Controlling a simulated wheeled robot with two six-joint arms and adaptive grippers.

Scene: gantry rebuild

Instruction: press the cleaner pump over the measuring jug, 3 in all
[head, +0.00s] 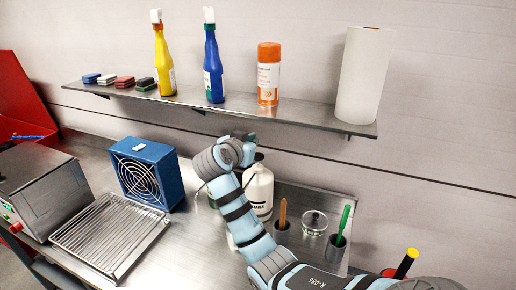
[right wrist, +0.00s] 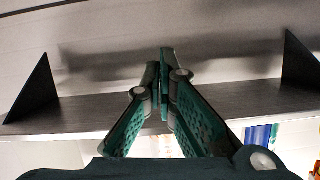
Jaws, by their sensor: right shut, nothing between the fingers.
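The white cleaner bottle (head: 260,192) stands upright on the steel bench in the head view, partly behind my right arm. Its pump top is hidden by my arm and gripper. My right gripper (head: 246,136) is above the bottle's top, just under the shelf; whether it touches the pump cannot be seen. In the right wrist view the two green fingers (right wrist: 164,62) are shut with nothing between them. Left of the bottle, a sliver of something clear or greenish shows behind my forearm; I cannot tell if it is the measuring jug. My left gripper is out of view.
A wall shelf (head: 225,103) is close to my right gripper, bearing spray bottles, an orange can (head: 268,75) and a paper roll (head: 363,75). A blue fan box (head: 147,172) and wire rack (head: 108,232) stand left. Cups with tools and a glass dish (head: 314,222) stand right.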

